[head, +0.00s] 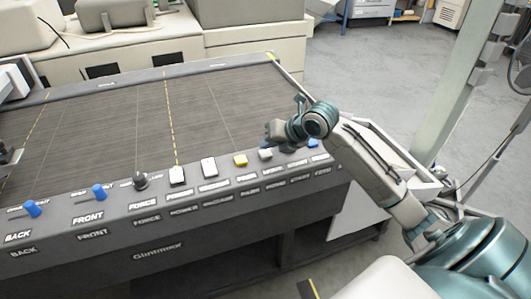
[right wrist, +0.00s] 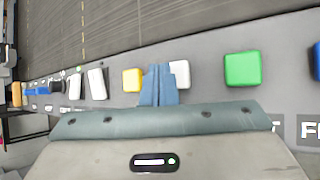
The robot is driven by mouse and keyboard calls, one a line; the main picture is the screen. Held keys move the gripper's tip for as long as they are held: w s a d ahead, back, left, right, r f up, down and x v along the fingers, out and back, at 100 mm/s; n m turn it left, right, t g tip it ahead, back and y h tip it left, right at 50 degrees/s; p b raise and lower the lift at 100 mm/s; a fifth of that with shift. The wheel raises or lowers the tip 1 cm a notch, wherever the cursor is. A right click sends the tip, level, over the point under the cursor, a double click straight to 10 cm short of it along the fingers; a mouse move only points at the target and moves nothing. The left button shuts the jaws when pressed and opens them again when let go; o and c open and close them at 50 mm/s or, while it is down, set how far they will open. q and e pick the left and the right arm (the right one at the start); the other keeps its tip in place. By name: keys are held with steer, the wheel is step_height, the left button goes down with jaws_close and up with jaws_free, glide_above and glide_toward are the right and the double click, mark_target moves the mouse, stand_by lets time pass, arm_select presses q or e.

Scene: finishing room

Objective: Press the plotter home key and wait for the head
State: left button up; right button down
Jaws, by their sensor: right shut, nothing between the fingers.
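The plotter (head: 110,120) has a grey bed and a front key panel. From left to right the panel shows two blue knobs, a black knob, two white keys, a yellow key (head: 240,160), a white key (head: 265,154) and a blue key (head: 313,143). A green key (right wrist: 243,69) shows in the right wrist view; my right arm hides it in the head view. The key labels are too blurred to tell which is home. My right gripper (right wrist: 158,68) is shut and empty, its tips between the yellow and white keys, partly covering the white one. Contact cannot be told.
A dark part (head: 10,156) juts in at the far left of the bed; I cannot tell whether it is the plotter head. Pale machines (head: 250,45) stand behind the bed. A pale green post (head: 455,90) stands at the right. Grey floor (head: 350,70) lies open behind.

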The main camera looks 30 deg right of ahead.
steer(key=shift+f, duration=0.35)
steer(key=shift+f+b, duration=0.5)
stand_by(0.6)
stand_by(0.3)
steer(key=shift+r+p, duration=0.75)
steer(key=shift+r, duration=0.2)
